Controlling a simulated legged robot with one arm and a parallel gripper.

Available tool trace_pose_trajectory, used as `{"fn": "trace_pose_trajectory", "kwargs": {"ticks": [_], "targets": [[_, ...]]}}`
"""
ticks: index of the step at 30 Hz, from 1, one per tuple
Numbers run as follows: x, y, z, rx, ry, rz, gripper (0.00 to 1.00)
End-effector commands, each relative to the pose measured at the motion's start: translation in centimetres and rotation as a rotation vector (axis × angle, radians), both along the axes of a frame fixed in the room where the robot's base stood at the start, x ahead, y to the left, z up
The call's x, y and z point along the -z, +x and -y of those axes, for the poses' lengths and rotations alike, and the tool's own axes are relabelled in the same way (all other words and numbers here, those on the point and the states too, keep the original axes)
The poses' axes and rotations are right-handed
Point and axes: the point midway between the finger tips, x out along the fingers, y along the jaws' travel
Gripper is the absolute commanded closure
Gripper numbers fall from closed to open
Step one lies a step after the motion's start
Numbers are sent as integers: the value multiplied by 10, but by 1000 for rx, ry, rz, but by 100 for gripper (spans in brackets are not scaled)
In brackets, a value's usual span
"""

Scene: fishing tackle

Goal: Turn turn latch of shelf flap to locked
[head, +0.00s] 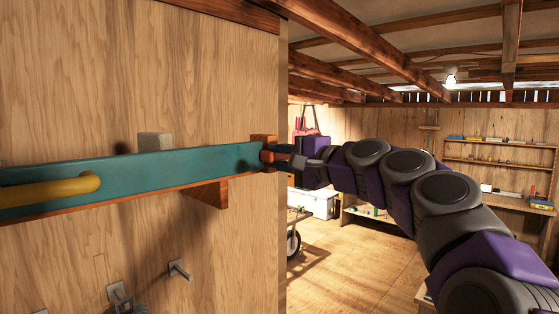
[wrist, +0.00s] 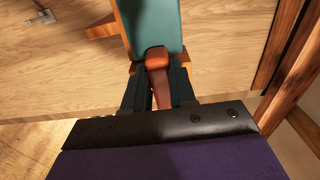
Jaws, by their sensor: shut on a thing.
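The shelf flap (head: 160,168) is a teal board against the plywood wall in the head view, with a yellow handle (head: 50,190) on its left part. The reddish-brown turn latch (head: 264,142) sits at the flap's right end. My gripper (head: 272,158) reaches it from the right. In the wrist view the latch (wrist: 157,60) lies between the two dark fingers of my gripper (wrist: 156,76), which are shut on it. The flap's teal face (wrist: 155,22) is just beyond the latch. The fingers partly hide the latch, and its exact angle is hard to tell.
A wooden bracket (head: 208,194) is under the flap, and metal hooks (head: 179,270) stick out of the wall below. The plywood wall (head: 235,60) ends just right of the latch. Beyond are open floor (head: 350,265), a white box (head: 322,203) and wall shelves (head: 490,145).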

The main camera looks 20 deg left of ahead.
Motion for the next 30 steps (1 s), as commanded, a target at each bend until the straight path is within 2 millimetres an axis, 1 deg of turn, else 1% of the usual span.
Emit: {"fn": "trace_pose_trajectory", "kwargs": {"ticks": [1, 7, 8, 15, 23, 26, 30], "targets": [[5, 1, -3, -3, -10, -4, 100], [6, 2, -5, -3, -11, -5, 100], [6, 2, -5, -3, -11, -5, 73], [4, 2, -6, -2, -8, -3, 50], [3, 0, -4, -1, -5, -1, 49], [2, -1, 2, 0, -4, -2, 49], [0, -8, 18, 0, -1, 0, 49]]}}
